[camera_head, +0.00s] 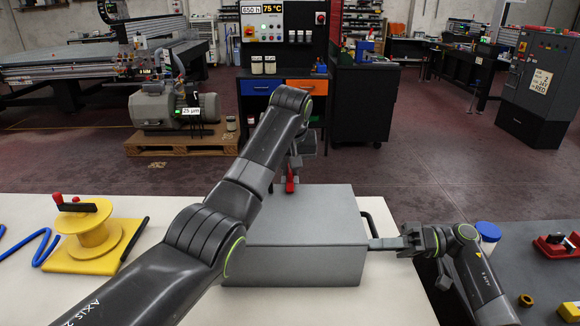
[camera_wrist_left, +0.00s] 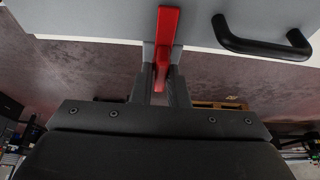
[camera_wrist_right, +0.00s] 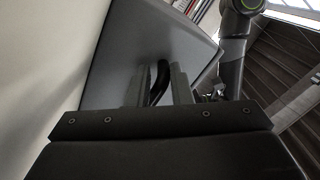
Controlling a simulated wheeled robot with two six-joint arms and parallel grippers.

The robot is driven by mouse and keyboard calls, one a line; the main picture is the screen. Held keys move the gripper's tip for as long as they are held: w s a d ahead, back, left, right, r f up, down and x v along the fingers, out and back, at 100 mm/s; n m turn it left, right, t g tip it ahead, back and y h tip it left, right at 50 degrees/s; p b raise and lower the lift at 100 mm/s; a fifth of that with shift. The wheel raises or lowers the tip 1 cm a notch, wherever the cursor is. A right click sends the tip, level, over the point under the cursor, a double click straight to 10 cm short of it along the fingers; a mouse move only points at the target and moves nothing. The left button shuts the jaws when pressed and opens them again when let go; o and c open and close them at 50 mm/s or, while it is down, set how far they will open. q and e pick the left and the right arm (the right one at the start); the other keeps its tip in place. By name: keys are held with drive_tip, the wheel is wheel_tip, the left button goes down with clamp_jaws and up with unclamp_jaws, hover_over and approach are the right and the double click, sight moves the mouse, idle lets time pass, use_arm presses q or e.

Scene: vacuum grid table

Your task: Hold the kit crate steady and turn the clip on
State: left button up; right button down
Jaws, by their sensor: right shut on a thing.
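The kit crate (camera_head: 300,258) is a closed grey box on the pale table. The red clip (camera_head: 290,184) is at its far upper edge and also shows in the left wrist view (camera_wrist_left: 167,30). My left gripper (camera_wrist_left: 161,85) is at the clip, with one finger on each side of it and a small gap showing. The fingertips are partly hidden in the head view. My right gripper (camera_head: 376,243) is at the crate's right side, shut on the black handle (camera_wrist_right: 158,80). The handle's upper bar (camera_head: 378,212) shows in the head view.
A yellow spool (camera_head: 88,235) on a yellow base and a blue hose (camera_head: 35,243) lie on the table at left. A dark bench at right holds a blue-lidded jar (camera_head: 488,232) and a red tool (camera_head: 555,245). My left arm passes over the crate's left part.

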sight(291, 189)
use_arm(q)
drive_tip(key=o, duration=0.3)
drive_tip(key=shift+o, duration=0.2)
drive_tip(key=v, duration=1.2)
use_arm(e)
drive_tip(key=c, duration=1.2)
unclamp_jaws()
